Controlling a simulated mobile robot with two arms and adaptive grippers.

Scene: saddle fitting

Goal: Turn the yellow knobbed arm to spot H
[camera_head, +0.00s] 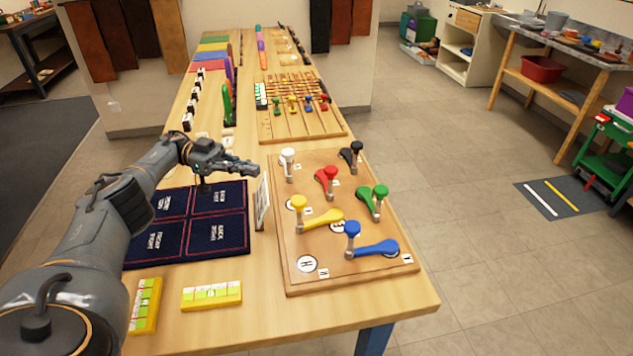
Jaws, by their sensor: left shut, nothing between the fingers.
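The yellow knobbed arm (322,218) is on the wooden board (290,278) in the head view. Its upright knob (298,203) is at its left end, and its wide end points right. A white round spot (306,264) at the board's front left carries a mark that looks like H. It is uncovered, below the yellow knob. Another white spot is partly hidden under the yellow knob. My left gripper (255,170) is shut and empty, left of the board's back part and apart from the yellow arm. My right gripper is not in view.
Blue (374,248), green (373,202), red (327,182), white and black knobbed arms share the board. A thin upright card (262,204) stands by its left edge. A dark labelled mat (188,238) and yellow strips lie left. A slotted board (298,110) stands behind.

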